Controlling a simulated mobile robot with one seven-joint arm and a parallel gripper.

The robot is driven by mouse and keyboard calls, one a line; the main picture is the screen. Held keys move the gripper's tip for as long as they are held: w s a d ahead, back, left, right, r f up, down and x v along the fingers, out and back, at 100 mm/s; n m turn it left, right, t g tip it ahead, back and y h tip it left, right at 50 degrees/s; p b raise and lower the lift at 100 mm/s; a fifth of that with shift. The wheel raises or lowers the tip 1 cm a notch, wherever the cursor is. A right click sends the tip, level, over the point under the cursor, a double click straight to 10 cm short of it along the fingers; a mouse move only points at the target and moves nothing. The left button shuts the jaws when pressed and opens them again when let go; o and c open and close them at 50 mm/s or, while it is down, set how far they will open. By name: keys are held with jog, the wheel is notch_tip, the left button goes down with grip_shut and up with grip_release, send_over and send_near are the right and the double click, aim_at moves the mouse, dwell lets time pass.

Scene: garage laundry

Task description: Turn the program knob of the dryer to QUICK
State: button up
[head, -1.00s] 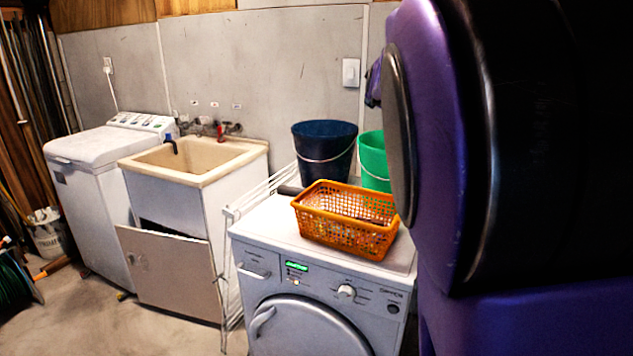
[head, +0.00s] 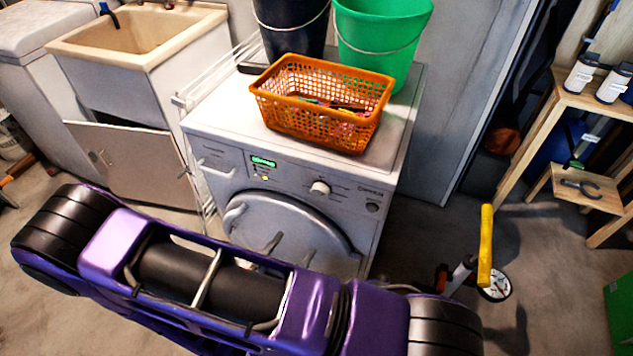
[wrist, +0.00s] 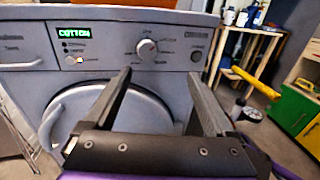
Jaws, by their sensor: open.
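The dryer (head: 225,195) stands in front of me, with its round door below the control panel. Its program knob (head: 320,188) is a pale round dial right of the lit green display (head: 263,161). In the wrist view the knob (wrist: 147,47) is above and between my fingers, and the display (wrist: 73,32) reads COTTON. The small labels around the knob are too blurred to read. My gripper (wrist: 158,88) is open and empty, its two dark fingers pointing towards the dryer front below the knob. Nothing touches the knob.
An orange basket (head: 320,130) sits on the dryer top, with a dark bucket (head: 290,28) and a green bucket (head: 382,45) behind. A yellow-handled object (head: 486,245) stands right of the dryer. A wooden shelf (head: 560,95) is at the right, a sink (head: 140,35) at the left.

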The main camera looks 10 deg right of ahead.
aim_at(319, 194)
jog(key=shift+n+t+y, duration=0.7)
jog(key=shift+n+y, duration=0.1)
jog(key=x, duration=1.1)
jog(key=f+x, duration=0.1)
jog(key=x, duration=0.4)
jog(key=shift+w+a+f, duration=0.1)
jog(key=shift+w, duration=0.25)
jog(key=c, duration=1.4)
